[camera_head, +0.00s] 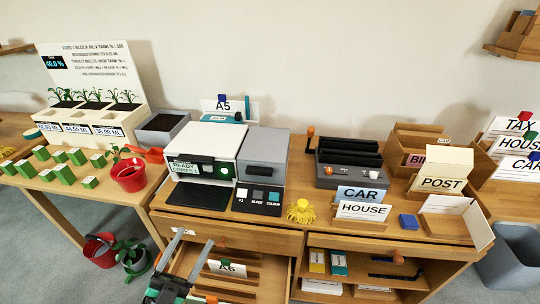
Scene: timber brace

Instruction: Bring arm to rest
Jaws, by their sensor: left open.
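My left gripper (191,244) comes in at the bottom of the head view, left of centre. Its two grey fingers point up the picture and stand apart, with nothing seen between them. The fingers show over the open drawer (262,292) of the desk, left of the card marked A6 (227,267). I cannot tell how high above the drawer they are. My right gripper is not in view.
A printer (207,155) and a black slotted unit (348,160) stand on the wooden desk. A grey bin (510,262) stands at the right. Grey floor shows at lower left.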

